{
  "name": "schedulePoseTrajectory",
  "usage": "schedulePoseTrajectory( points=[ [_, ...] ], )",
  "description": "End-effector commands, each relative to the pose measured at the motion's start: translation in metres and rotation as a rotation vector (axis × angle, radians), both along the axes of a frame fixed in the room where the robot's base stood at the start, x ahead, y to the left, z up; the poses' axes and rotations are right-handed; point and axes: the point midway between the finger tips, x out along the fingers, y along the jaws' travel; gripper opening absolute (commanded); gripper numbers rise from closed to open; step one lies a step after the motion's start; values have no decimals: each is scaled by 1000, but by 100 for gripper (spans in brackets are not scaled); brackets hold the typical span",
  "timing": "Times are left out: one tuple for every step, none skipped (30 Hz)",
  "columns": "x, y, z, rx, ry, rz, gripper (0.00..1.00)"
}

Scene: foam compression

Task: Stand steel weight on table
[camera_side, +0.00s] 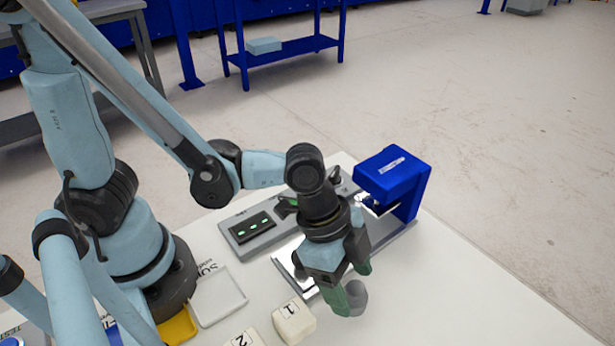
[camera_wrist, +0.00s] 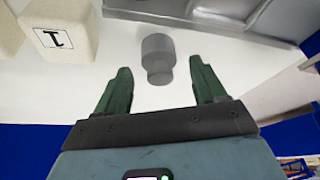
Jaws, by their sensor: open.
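The steel weight (camera_wrist: 157,54) is a grey cylinder with a narrower knob, on the white table in the wrist view. In the side view the weight (camera_side: 357,297) is partly hidden by a green finger, and I cannot tell surely whether it stands or lies. My gripper (camera_side: 349,284) points down at the table with its green fingers apart. In the wrist view my gripper (camera_wrist: 161,66) is open, with the weight ahead and between the two fingers in the picture. No grip on it shows.
A cream foam block marked 1 (camera_side: 293,322) stands left of the weight, with block 2 (camera_side: 243,339) beyond. The blue press (camera_side: 392,176) with its metal base is behind my gripper. A grey display unit (camera_side: 251,229) and white tray (camera_side: 218,296) lie left. The table's right front is clear.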

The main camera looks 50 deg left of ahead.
Motion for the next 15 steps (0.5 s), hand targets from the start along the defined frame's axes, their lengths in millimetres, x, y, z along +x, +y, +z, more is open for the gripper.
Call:
schedulePoseTrajectory(
  points=[
    [-1, 3, 5, 0, 0, 1, 70],
    [-2, 4, 8, 0, 0, 1, 70],
    [-3, 5, 11, 0, 0, 1, 70],
    [-3, 6, 14, 0, 0, 1, 70],
    [-3, 7, 17, 0, 0, 1, 70],
    [-4, 8, 21, 0, 0, 1, 70],
    [-4, 9, 23, 0, 0, 1, 70],
    [-5, 10, 26, 0, 0, 1, 70],
    [-5, 12, 30, 0, 0, 1, 70],
    [-6, 13, 33, 0, 0, 1, 70],
    [-6, 14, 35, 0, 0, 1, 70],
    [-7, 16, 39, 0, 0, 1, 70],
    [-7, 17, 42, 0, 0, 1, 70],
    [-8, 18, 45, 0, 0, 1, 70],
    [-8, 20, 50, 0, 0, 1, 70]
  ],
)
